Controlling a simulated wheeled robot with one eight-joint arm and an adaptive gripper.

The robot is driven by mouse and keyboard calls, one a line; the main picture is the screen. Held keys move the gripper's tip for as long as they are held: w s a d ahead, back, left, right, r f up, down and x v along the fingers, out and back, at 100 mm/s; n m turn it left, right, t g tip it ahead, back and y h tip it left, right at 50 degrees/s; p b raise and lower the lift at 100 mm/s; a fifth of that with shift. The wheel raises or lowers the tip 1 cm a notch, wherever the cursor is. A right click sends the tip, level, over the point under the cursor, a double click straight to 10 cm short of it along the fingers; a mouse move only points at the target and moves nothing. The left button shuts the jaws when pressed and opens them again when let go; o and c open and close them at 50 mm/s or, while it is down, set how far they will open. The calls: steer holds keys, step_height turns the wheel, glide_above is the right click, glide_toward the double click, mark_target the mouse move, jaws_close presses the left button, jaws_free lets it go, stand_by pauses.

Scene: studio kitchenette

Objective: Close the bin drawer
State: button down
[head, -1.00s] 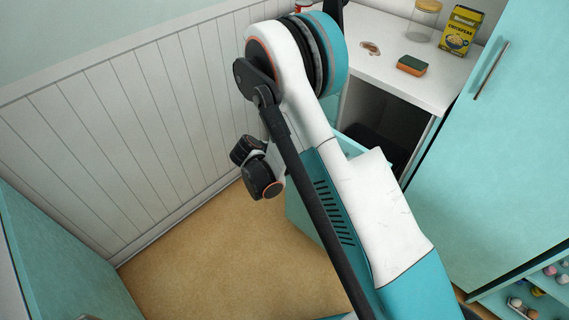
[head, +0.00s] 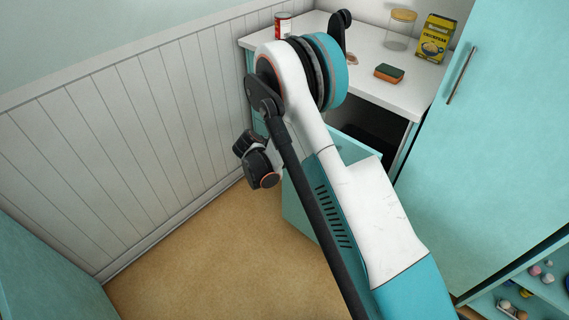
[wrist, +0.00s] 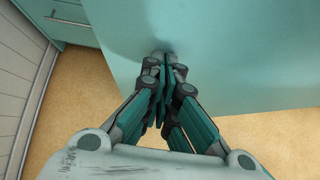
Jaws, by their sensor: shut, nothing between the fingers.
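The bin drawer (head: 296,212) is teal and stands pulled out from under the white counter, with its dark inside partly visible behind my arm. My arm covers much of it in the head view. In the wrist view, a broad teal panel (wrist: 235,50), seemingly the drawer's front, fills the upper middle and right. My gripper (wrist: 163,62) is shut and empty, with its fingertips pointing at this panel. The tips look very close to it or touching; I cannot tell which. My gripper's fingers are hidden in the head view.
The white counter (head: 405,94) holds a sponge (head: 389,73), a glass jar (head: 400,32), a yellow chickpeas box (head: 435,38) and a can (head: 283,25). A tall teal cabinet door (head: 500,140) stands at right. A panelled wall (head: 130,150) runs at left. Tan floor (head: 220,265) is open in front.

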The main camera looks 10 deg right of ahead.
steer(key=w+d, duration=0.7)
steer(key=d, duration=0.3)
steer(key=w+d, duration=0.8)
steer(key=d, duration=0.2)
steer(key=shift+d, duration=0.35)
steer(key=shift+w+d+r, duration=0.1)
